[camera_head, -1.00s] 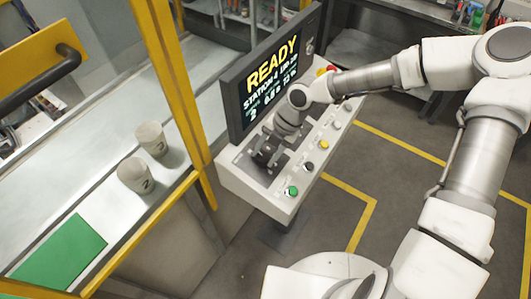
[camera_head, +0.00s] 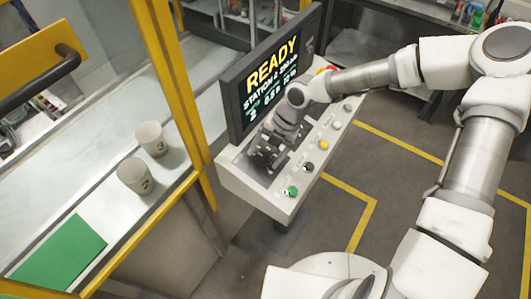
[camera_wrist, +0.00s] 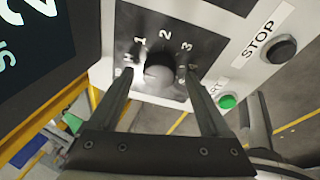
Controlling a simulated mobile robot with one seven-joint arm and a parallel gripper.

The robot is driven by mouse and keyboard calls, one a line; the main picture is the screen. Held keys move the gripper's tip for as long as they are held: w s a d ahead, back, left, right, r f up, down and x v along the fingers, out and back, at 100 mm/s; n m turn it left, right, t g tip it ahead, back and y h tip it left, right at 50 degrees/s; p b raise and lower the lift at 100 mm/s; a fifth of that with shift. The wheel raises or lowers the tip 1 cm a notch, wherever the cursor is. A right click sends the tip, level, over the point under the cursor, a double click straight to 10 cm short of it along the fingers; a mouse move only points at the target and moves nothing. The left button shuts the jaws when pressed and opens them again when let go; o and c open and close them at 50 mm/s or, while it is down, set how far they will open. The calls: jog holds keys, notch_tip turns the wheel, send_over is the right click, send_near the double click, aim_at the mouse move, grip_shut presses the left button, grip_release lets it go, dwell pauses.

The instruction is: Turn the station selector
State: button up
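The station selector (camera_wrist: 159,73) is a dark round knob on a black plate on the console. Marks 1, 2 and 3 arc around its far side, with further marks partly hidden by my fingers. I cannot tell which mark it points to. My gripper (camera_wrist: 160,76) is open, one finger on each side of the knob, with visible gaps to it. In the head view my gripper (camera_head: 262,162) is low over the console's left part and hides the selector. The screen (camera_head: 270,72) reads READY, with a STATION line that looks like 2.
The console (camera_head: 285,205) carries a row of buttons, including green (camera_head: 292,191), black (camera_head: 308,168) and yellow (camera_head: 323,145). The STOP button (camera_wrist: 279,48) lies right of the selector. Two numbered cups (camera_head: 135,176) stand on the track left of a yellow post (camera_head: 172,75).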

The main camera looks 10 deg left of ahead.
jog(key=shift+r, duration=0.1)
jog(key=v, duration=1.7)
jog(key=shift+b, duration=0.35)
jog(key=shift+d+r, duration=0.1)
jog(key=shift+d, duration=0.05)
